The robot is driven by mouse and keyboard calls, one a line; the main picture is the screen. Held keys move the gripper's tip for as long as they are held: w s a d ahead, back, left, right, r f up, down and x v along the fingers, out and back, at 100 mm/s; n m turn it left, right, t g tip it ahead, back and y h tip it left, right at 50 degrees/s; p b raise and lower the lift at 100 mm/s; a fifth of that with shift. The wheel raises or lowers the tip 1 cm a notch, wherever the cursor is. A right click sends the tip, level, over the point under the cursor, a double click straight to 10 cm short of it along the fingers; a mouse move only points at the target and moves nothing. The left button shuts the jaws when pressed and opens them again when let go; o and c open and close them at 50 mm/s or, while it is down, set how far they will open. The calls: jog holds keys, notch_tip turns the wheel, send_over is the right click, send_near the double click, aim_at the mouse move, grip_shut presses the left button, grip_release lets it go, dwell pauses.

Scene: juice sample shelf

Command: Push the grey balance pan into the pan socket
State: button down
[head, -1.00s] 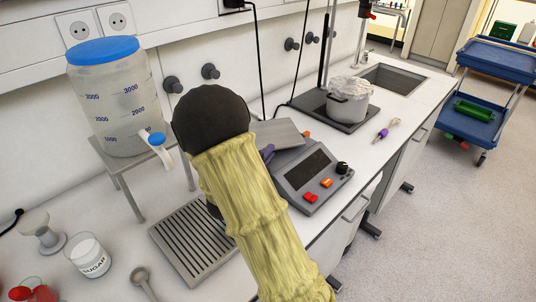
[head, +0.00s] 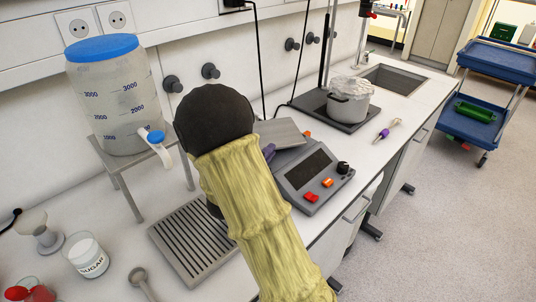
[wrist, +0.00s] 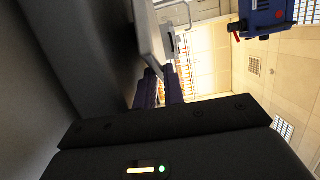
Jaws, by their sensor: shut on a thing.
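The grey balance pan (head: 284,133) is a flat plate at the back of the dark balance (head: 312,178), partly hidden by my arm. The pan socket cannot be made out. My gripper (head: 268,152) shows only as purple fingertips beside my arm, at the pan's near left edge. In the wrist view the purple fingers (wrist: 158,88) are close together, below a light grey plate edge that looks like the pan (wrist: 151,38). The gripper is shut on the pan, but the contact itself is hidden.
A drain tray (head: 194,240) lies left of my arm. A jug with a blue lid (head: 110,100) stands on a metal stand. A foil-topped pot (head: 349,101) is behind the balance. A small purple-ended tool (head: 387,132) lies on the right of the counter.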

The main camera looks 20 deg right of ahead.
jog(key=shift+f+b, duration=0.2)
jog(key=shift+b, duration=0.2)
dwell(0.3)
jog(key=c, duration=1.4)
grip_release()
jog(key=shift+s+a+f, duration=0.1)
jog(key=shift+f, duration=0.15)
jog(key=v, duration=0.5)
jog(key=b+v, duration=0.1)
jog(key=v, duration=0.5)
jog(key=b+v, duration=0.1)
jog(key=v, duration=0.5)
jog(key=shift+a+r, duration=0.1)
jog(key=shift+r, duration=0.3)
